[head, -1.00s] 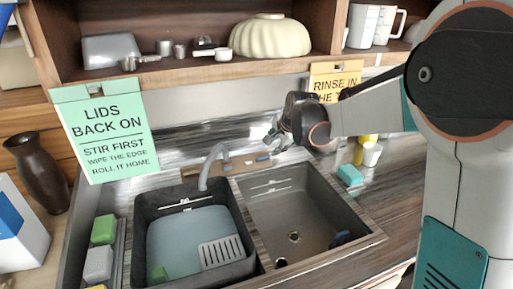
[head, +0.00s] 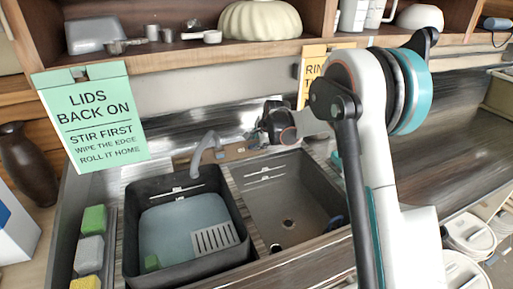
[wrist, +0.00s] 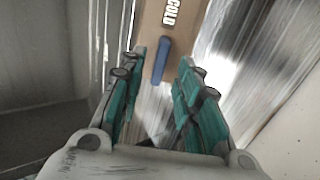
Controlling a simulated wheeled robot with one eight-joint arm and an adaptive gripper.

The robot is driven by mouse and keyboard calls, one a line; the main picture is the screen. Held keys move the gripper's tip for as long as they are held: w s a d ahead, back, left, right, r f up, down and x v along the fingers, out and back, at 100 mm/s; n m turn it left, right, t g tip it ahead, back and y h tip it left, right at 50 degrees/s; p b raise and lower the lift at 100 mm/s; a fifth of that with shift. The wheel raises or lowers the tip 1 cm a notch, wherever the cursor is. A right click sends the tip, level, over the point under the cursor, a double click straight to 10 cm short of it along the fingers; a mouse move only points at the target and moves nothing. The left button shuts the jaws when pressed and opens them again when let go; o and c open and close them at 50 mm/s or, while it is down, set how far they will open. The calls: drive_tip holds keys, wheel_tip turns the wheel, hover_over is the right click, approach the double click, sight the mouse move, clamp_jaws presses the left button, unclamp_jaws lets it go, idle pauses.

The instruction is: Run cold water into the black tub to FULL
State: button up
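The black tub (head: 133,240) stands in the left part of the sink under the curved spout (head: 203,150). Pale blue water (head: 168,226) lies in it, below the white marked line (head: 185,188) on its back wall. No stream from the spout can be made out. The wrist view shows a blue lever (wrist: 161,60) on a brown board below the word COLD (wrist: 171,12). My gripper (wrist: 162,66) is open, its teal fingers on either side of the lever; I cannot tell whether they touch it. In the head view my gripper (head: 268,135) is small and dark at the tap board (head: 236,153).
A slotted grey piece (head: 215,238) and a green block (head: 151,262) are in the tub. The right basin (head: 300,195) is empty apart from small dark items. Sponges (head: 90,252) line the left. A shelf (head: 200,42) overhangs the back; a green sign (head: 92,115) hangs left.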

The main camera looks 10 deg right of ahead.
drive_tip(key=shift+b+x, duration=0.35)
drive_tip(key=shift+x, duration=1.4)
clamp_jaws()
